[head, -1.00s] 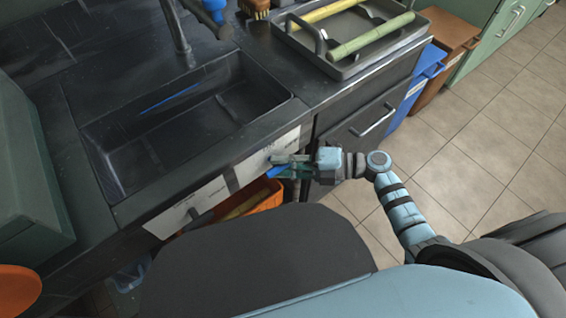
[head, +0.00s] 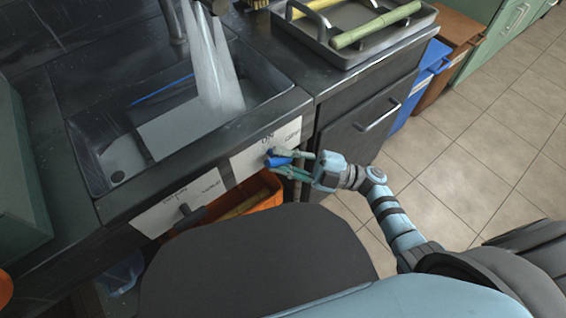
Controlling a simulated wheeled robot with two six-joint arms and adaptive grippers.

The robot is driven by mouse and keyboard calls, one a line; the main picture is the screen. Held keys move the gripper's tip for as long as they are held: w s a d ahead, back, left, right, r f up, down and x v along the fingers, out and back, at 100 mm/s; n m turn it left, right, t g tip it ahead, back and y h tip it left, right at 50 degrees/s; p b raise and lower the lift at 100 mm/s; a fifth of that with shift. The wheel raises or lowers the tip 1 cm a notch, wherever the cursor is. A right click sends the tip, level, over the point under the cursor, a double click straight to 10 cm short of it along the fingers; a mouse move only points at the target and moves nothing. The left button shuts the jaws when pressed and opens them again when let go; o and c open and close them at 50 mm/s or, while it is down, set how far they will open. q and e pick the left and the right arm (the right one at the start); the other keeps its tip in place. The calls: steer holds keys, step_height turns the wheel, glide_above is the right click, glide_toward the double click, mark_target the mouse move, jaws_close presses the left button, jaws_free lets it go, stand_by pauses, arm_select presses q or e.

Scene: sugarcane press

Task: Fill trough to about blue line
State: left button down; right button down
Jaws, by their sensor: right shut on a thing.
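The dark trough (head: 95,150) is a rectangular sink set in the counter on the left. A blue line (head: 162,90) runs along its far inner wall. Water (head: 212,75) pours from the faucet (head: 172,20) into the trough, and a pale wet area shows on the bottom, below the blue line. The exact water depth is hard to tell. My right gripper (head: 290,165) is shut on the blue handle (head: 277,161) on the white labelled front panel. My left gripper is not in view.
A second, dark handle (head: 187,212) sits on the panel further left. An orange bin (head: 270,200) stands under the trough. A metal tray (head: 350,60) with cane pieces lies on the counter at right. Blue (head: 425,75) and brown bins stand beyond; the tiled floor at right is clear.

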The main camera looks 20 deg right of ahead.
steer(key=shift+s+f+m+t+b, duration=0.1)
steer(key=shift+f+m+t+b, duration=0.2)
steer(key=shift+f+m, duration=0.2)
steer(key=shift+a+m+t+y+b, duration=0.1)
steer(key=shift+m+t+y+b, duration=0.45)
steer(key=shift+m+t, duration=0.35)
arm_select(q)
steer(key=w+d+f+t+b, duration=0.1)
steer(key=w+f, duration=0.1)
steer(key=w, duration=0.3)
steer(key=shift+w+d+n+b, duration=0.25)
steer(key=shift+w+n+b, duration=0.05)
arm_select(e)
steer(key=shift+a+m+t, duration=0.1)
steer(key=shift+m+t, duration=1.5)
steer(key=shift+m, duration=0.8)
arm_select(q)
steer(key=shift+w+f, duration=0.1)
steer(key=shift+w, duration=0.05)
arm_select(e)
steer(key=c, duration=1.5)
jaws_free()
steer(key=shift+r, duration=0.1)
steer(key=shift+o, duration=0.2)
